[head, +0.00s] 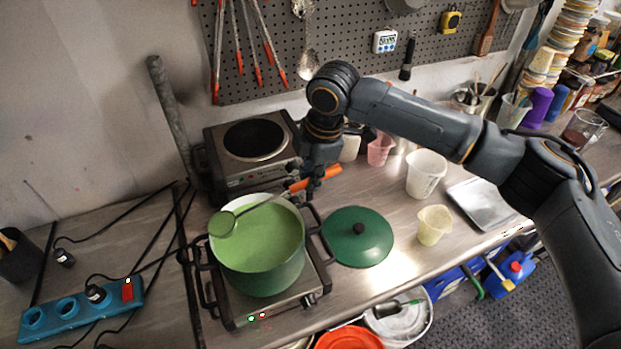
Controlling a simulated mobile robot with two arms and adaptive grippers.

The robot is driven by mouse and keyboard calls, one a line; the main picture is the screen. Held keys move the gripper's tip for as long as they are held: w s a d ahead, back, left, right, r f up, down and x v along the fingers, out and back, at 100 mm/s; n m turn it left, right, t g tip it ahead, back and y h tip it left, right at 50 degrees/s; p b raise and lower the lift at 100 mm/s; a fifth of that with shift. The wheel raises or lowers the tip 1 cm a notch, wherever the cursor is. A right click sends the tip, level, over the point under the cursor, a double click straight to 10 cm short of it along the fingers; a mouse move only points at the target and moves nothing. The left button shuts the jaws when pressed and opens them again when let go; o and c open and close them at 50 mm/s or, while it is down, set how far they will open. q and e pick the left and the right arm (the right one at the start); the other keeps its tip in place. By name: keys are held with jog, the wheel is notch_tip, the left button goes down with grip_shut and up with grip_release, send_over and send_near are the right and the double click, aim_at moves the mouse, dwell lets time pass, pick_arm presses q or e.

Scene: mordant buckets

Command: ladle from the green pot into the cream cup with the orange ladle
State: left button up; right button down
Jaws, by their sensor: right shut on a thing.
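The green pot (265,283) stands on a hot plate at the centre left, full of pale green liquid. My right gripper (313,188) is shut on the orange handle of the ladle (326,179), behind and to the right of the pot. The ladle's bowl (222,225) shows at the pot's left side, over the liquid near the rim. Its inside looks green; I cannot tell how full it is or whether it touches the liquid. The cream cup (434,226) stands upright on the counter, right of the pot. My left gripper is not in view.
A green lid (357,237) lies between pot and cup. A white beaker (426,174) stands behind the cup, with a metal tray (482,205) to its right. A second hot plate (252,160) is behind the pot. A blue power strip (80,310) lies left.

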jog(key=shift+r, duration=0.1)
jog(key=shift+r+g+y, duration=0.3)
jog(key=shift+r+y, duration=0.65)
jog(key=shift+y, duration=0.05)
dwell(0.9)
